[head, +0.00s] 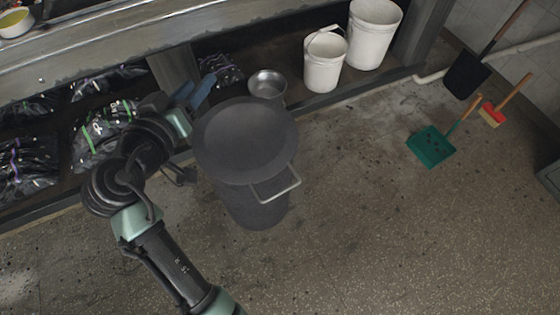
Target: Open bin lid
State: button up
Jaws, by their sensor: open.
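A dark grey round bin (252,208) stands upright on the floor at the centre of the head view. Its round grey lid (245,140) lies flat over the top and looks closed. A pale loop-shaped bar handle (278,190) sticks out from the lid's front right edge.
A metal bowl (267,84) sits behind the bin. Two white buckets (324,66) (374,36) stand on the low shelf. Black bags (100,132) fill the shelf at left. A green dustpan (431,147) and a brush (492,113) lie at right.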

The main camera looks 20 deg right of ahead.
jog(key=s+d+f+g+h+b, duration=0.15)
jog(key=s+f+b, duration=0.3)
jog(key=f, duration=0.75)
jog(key=s+f+g+h+b, duration=0.25)
jog(key=f+b, duration=0.35)
jog(key=f, duration=0.6)
jog(key=n+t+h+b, duration=0.1)
jog(key=n+h+b, duration=0.1)
jog(key=h+b, duration=0.55)
send_near(282, 191)
jog(key=shift+y, duration=0.95)
jog(key=b+x, duration=0.1)
jog(key=x, duration=0.2)
jog(key=b+x, duration=0.1)
jog(key=x, duration=0.2)
jog(key=r+b+x, duration=0.1)
jog(key=x, duration=0.2)
jog(key=shift+d, duration=0.35)
jog(key=shift+c, duration=0.3)
grip_shut()
